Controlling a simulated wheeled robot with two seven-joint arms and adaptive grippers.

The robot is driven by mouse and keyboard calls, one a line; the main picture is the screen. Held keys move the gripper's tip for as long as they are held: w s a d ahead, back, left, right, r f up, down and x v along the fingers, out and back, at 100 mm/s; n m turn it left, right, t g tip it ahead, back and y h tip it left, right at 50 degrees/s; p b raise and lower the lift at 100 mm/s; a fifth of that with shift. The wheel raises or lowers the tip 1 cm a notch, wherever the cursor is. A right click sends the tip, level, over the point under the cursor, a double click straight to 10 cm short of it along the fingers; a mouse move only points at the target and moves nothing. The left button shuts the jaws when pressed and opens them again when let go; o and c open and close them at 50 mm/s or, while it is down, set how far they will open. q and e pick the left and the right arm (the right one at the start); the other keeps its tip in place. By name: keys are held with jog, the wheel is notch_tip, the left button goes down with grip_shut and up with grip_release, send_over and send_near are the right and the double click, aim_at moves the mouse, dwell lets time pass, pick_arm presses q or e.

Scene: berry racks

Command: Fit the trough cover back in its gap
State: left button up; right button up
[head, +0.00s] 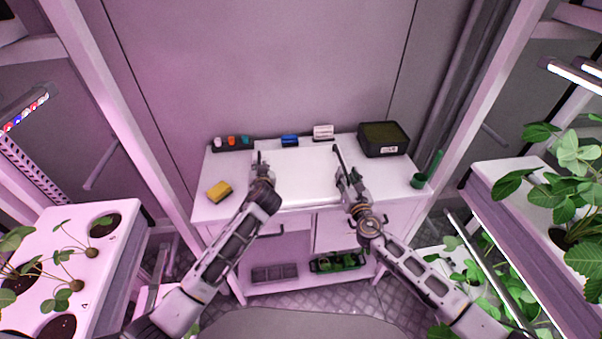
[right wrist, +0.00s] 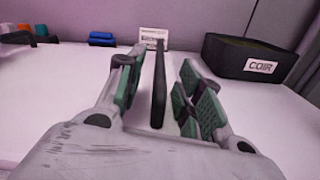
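A flat white panel (head: 293,178), which looks like the trough cover, lies on the white bench between my grippers. A thin dark bar (head: 338,156), seemingly its handle, runs along its right end. In the right wrist view the bar (right wrist: 159,85) stands between the green-padded fingers of my right gripper (right wrist: 158,98), with space on both sides. The right gripper in the head view (head: 347,178) is open at the bar's near end. My left gripper (head: 260,172) is at the panel's left end, by another dark piece; its fingers are too small to read. I cannot make out the gap.
A black coir tub (head: 384,152) and green cup (head: 418,181) stand at the bench's right. A yellow sponge (head: 219,191) lies at the left. Small bottles (head: 231,142), a blue item (head: 290,141) and a white card (head: 323,132) line the back. Planted troughs flank me.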

pick_arm(q)
jog(key=shift+w+a+f, duration=0.15)
jog(key=shift+w, duration=0.2)
pick_arm(e)
jog(key=shift+w+a, duration=0.15)
jog(key=shift+w, duration=0.25)
pick_arm(q)
grip_shut()
pick_arm(e)
jog(key=c, duration=0.4)
grip_shut()
